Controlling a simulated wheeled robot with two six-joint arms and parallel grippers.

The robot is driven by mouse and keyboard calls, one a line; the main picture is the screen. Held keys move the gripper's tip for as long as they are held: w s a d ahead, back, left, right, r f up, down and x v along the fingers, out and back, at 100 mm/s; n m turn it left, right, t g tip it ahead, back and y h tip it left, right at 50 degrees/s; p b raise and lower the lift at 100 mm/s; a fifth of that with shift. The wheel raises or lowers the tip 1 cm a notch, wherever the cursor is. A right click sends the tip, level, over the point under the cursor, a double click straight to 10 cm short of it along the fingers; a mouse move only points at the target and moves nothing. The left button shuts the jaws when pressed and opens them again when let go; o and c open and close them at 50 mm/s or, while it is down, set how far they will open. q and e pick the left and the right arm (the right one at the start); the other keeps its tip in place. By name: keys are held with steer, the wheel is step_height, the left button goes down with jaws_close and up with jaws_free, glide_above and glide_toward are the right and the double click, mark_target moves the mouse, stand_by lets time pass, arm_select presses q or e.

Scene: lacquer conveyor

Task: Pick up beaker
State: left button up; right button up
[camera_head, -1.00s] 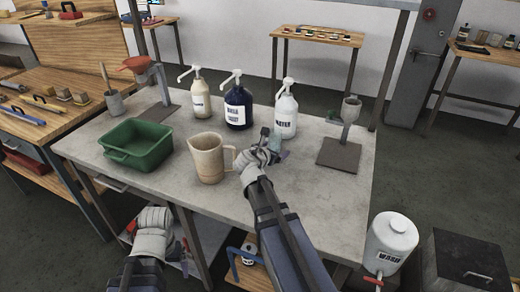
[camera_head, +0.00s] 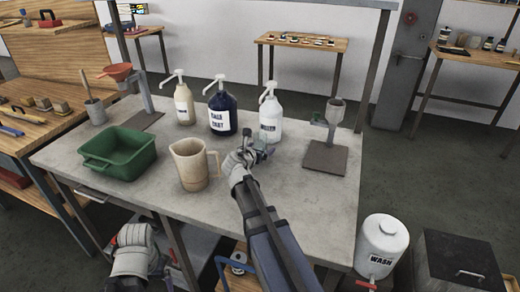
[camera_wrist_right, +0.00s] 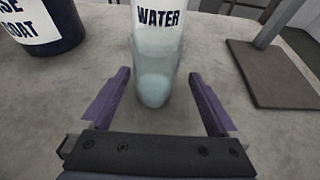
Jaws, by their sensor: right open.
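A clear, pale blue-green beaker (camera_wrist_right: 154,80) stands upright in the right wrist view, in front of the white bottle labelled WATER (camera_wrist_right: 160,17). My right gripper (camera_wrist_right: 155,90) is open, with one purple finger on each side of the beaker and a visible gap to each. In the head view my right gripper (camera_head: 262,146) is low over the grey table, in front of the white pump bottle (camera_head: 270,120), and largely hides the beaker there. My left gripper (camera_head: 134,236) is low at the table's front left; its jaws cannot be made out.
A beige jug (camera_head: 188,165) stands just left of my right gripper, with a green tub (camera_head: 118,155) beyond it. A dark blue pump bottle (camera_head: 222,108) and a cream one (camera_head: 184,104) stand behind. A stand with a grey base (camera_head: 325,158) is to the right.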

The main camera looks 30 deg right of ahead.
mark_target(262, 145)
steer(key=x, duration=0.1)
steer(key=b+x, duration=0.1)
steer(key=x, duration=0.2)
steer(key=shift+w+a+f+b, duration=0.2)
steer(key=shift+w+a+b, duration=0.05)
steer(key=shift+a+b, duration=0.1)
steer(key=shift+w+d+f, duration=0.1)
steer(key=shift+w+d, duration=0.15)
steer(key=shift+d, duration=0.15)
jaws_close()
steer(key=shift+r, duration=0.25)
step_height(262, 145, up, 10)
steer(key=p, duration=1)
steer(key=shift+f, duration=0.2)
